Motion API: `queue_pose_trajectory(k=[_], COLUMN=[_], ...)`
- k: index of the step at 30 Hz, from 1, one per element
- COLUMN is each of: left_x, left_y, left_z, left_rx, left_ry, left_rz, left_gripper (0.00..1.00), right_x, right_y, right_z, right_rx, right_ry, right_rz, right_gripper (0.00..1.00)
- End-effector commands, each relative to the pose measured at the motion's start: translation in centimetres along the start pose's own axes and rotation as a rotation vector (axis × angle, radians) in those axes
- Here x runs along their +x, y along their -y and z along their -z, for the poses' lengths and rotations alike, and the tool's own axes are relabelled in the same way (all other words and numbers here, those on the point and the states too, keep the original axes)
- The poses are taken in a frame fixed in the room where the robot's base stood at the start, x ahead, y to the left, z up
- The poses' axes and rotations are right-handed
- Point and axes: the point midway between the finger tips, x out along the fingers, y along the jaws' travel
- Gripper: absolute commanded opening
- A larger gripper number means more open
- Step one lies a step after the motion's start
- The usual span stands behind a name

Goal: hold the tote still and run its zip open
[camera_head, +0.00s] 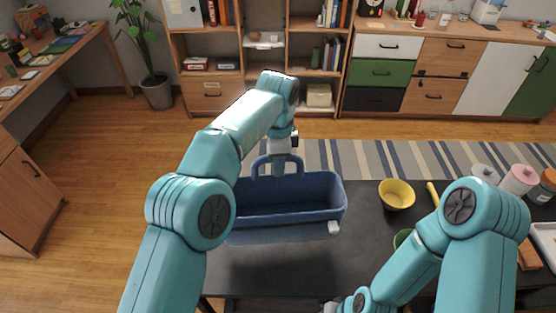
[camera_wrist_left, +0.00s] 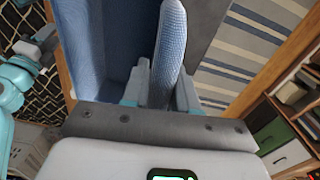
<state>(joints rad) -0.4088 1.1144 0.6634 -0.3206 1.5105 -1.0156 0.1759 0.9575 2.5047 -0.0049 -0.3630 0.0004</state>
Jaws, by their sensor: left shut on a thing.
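The blue tote (camera_head: 340,200) stands on the dark table, its inside visible from above. A pale tab (camera_head: 333,227), perhaps the zip pull, sits at its front right corner. My left gripper (camera_head: 283,165) is at the arched handle (camera_head: 256,166) on the tote's far side. In the left wrist view, the handle (camera_wrist_left: 172,40) runs between the fingers of the left gripper (camera_wrist_left: 162,85), which is shut on it. My right arm comes in at the lower right of the head view; its gripper is mostly hidden at the bottom edge, so its jaws cannot be made out.
A yellow bowl (camera_head: 397,194) stands right of the tote on the dark table (camera_head: 270,270). A green bowl (camera_head: 402,238) is partly hidden behind my right arm. Several jars, including a pink one (camera_head: 519,179), stand at the right end. The table in front of the tote is clear.

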Motion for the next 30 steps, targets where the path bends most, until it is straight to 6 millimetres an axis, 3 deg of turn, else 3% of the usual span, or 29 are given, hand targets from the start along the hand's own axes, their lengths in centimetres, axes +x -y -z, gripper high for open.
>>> queue_pose_trajectory(k=[30], left_x=[3.1], left_y=[0.0], left_z=[0.0], left_rx=[-0.001], left_ry=[0.0], left_rz=[0.0], left_gripper=[0.0], right_x=[1.8], right_y=[-0.7], right_z=[0.0], right_rx=[0.0], right_ry=[0.0], right_rz=[0.0], right_gripper=[0.43])
